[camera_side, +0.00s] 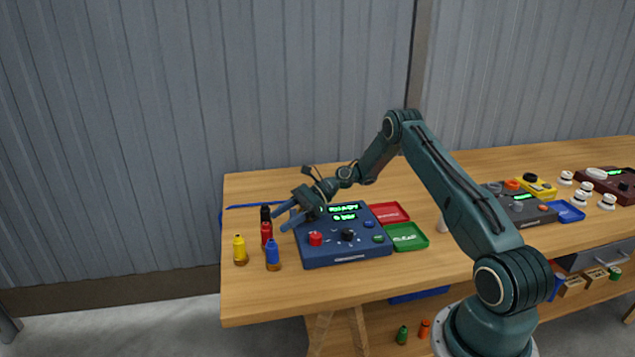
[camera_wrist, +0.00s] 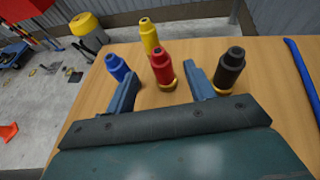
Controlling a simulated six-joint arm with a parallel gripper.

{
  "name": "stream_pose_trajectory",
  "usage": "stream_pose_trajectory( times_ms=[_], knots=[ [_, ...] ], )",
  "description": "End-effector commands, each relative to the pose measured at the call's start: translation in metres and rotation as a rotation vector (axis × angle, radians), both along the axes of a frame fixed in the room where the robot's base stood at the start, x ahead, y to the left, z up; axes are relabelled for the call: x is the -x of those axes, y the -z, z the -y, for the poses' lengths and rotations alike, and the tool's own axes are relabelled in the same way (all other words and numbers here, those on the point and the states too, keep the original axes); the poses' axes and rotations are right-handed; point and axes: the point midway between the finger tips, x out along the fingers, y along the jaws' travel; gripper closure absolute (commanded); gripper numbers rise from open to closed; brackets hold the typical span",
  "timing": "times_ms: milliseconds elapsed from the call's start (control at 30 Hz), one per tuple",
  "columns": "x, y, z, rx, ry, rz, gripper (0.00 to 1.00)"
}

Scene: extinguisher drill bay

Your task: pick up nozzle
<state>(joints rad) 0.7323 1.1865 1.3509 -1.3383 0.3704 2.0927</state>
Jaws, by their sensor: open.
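Several small nozzles stand upright on the left end of the wooden bench. They are a yellow nozzle (camera_side: 240,251), a blue nozzle (camera_side: 273,256), a red nozzle (camera_side: 266,234) and a black nozzle (camera_side: 265,212). My gripper (camera_side: 281,219) is open and empty, to the right of the red and black ones. In the wrist view, my gripper (camera_wrist: 161,80) has the red nozzle (camera_wrist: 163,68) framed between its fingers, just beyond the tips. The blue nozzle (camera_wrist: 117,68) is outside the left finger, the black nozzle (camera_wrist: 230,68) outside the right. The yellow nozzle (camera_wrist: 149,35) stands behind the red one.
A blue control box (camera_side: 345,252) with a lit display sits under my wrist. A red tray (camera_side: 390,212) and a green tray (camera_side: 407,237) lie to its right. A blue strip (camera_wrist: 302,75) runs along the bench at right. The bench's left edge is close to the nozzles.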

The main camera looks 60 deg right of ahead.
Motion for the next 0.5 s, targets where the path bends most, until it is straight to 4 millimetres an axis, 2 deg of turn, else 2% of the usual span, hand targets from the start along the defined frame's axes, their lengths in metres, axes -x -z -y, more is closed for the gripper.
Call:
stream_pose_trajectory(
  times_ms=[500],
  knots=[
    [-0.009,0.007,-0.015,0.0,-0.002,-0.001,0.46]
  ],
)
